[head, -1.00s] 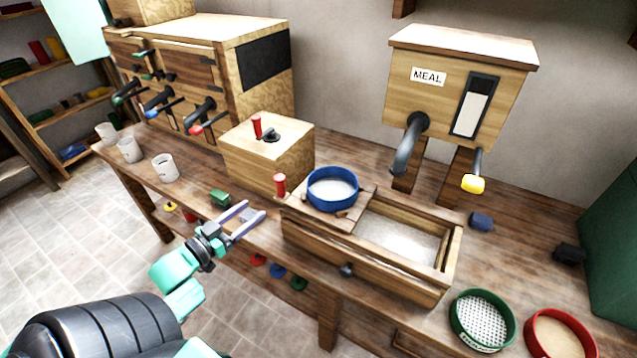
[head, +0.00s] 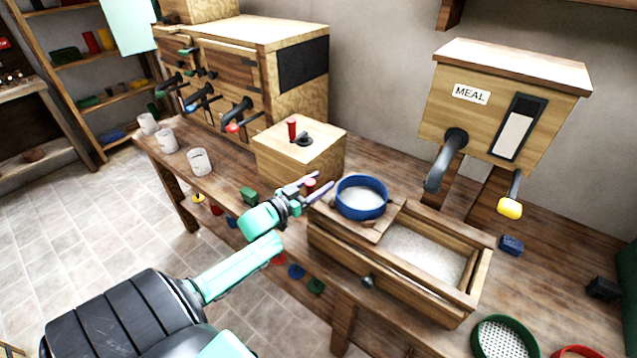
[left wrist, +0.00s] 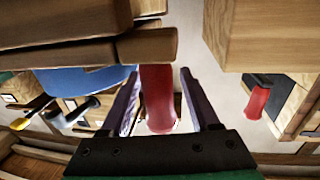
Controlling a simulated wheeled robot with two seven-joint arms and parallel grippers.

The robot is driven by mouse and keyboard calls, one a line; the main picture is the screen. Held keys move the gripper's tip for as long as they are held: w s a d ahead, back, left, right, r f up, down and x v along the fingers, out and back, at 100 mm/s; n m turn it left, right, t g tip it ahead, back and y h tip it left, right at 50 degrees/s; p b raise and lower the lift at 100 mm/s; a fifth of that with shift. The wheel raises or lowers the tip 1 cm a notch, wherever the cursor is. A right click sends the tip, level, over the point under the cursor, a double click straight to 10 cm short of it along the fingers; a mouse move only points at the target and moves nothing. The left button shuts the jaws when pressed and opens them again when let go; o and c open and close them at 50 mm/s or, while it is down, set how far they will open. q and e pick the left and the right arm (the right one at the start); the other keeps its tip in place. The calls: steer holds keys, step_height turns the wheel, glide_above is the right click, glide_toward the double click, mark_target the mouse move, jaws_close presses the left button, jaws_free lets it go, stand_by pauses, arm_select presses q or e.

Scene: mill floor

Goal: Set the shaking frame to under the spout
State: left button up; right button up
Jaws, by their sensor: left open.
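The shaking frame (head: 372,227) is a small wooden carriage at the left end of a wooden trough (head: 390,275). A blue-rimmed sieve (head: 361,197) with pale contents sits on it. A red upright handle (head: 310,185) stands at its left end. The dark spout (head: 447,160) of the MEAL hopper (head: 505,105) hangs to the right of the sieve, over the trough's back side. My left gripper (head: 318,184) is open at the red handle. In the left wrist view the red handle (left wrist: 158,100) shows between the two fingers, with gaps visible. My right gripper is not in view.
A wooden box (head: 300,155) with a red-handled crank stands close behind my left gripper. White cups (head: 198,161) stand at the bench's left edge. A green sieve (head: 505,338) lies at the front right. A yellow-ended lever (head: 510,208) hangs beside the spout.

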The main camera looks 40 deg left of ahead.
arm_select(q)
jaws_close()
stand_by(1.4)
